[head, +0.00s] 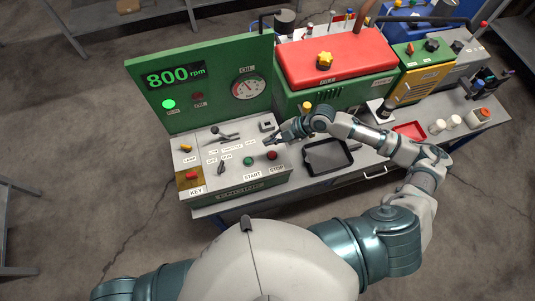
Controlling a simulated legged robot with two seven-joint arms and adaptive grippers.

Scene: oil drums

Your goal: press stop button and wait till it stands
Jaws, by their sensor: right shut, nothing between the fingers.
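The red stop button (272,155) sits at the right of the green engine console (238,195), above a STOP label. The green start button (248,161) is to its left. The upright panel's display (175,75) reads 800 rpm. The green lamp (168,104) glows and the red lamp (198,96) looks dark. My right gripper (269,141) is shut and empty over the console, just behind the stop button in the picture. It appears apart from the button; its exact height is unclear. My left gripper is out of view.
A round gauge (248,87) is on the panel. Levers and a key section (190,178) with a red button are on the console's left. A black tray (327,157) lies right of the console under my right arm. A red-topped engine (337,60) stands behind.

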